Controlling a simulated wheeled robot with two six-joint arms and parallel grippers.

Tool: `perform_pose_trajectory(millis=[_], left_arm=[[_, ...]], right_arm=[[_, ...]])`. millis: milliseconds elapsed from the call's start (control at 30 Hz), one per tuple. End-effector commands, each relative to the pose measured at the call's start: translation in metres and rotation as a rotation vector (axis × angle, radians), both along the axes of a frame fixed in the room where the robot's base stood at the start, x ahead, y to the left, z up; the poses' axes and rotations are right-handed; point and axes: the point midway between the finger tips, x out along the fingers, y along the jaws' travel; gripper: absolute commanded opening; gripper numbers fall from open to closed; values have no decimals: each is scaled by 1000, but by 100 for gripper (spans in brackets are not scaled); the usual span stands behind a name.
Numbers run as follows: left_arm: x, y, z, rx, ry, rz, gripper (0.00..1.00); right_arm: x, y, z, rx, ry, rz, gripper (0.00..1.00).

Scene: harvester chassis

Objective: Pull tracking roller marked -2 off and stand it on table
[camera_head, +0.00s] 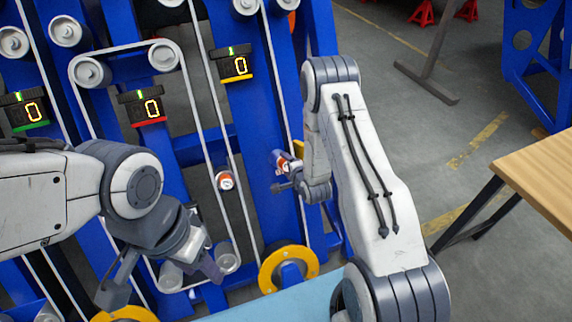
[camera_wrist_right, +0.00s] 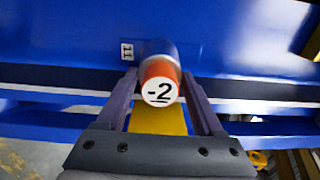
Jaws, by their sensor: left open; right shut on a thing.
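The tracking roller marked -2 (camera_wrist_right: 160,90) has a white face, an orange band and a silver body. In the right wrist view it sits between the two fingers of my right gripper (camera_wrist_right: 160,98), which is shut on it. Behind it is a blue beam with a small label "11"; I cannot tell whether the roller still touches its mount. In the head view the roller (camera_head: 282,160) is small beside my right gripper (camera_head: 287,172), close to the blue frame. My left gripper (camera_head: 160,275) is open and empty at the lower left, in front of the frame.
The blue chassis (camera_head: 258,110) carries belts, grey rollers, several displays reading 0 and a yellow wheel (camera_head: 290,268). Another orange-banded roller (camera_head: 225,181) sits left of my right gripper. A wooden table (camera_head: 540,170) stands at the right, its visible top bare. A light blue surface (camera_head: 275,308) lies at the bottom.

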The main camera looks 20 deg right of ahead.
Motion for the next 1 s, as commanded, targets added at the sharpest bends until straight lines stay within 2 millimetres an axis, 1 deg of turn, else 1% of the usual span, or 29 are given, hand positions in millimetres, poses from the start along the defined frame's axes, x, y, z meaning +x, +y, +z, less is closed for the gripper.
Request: perform_pose_trajectory(millis=[33,1000], left_arm=[[0,0,3,0,0,0,50],[0,0,21,0,0,0,50]], right_arm=[[-1,0,3,0,-3,-1,0],[-35,-1,22,0,-1,0,0]])
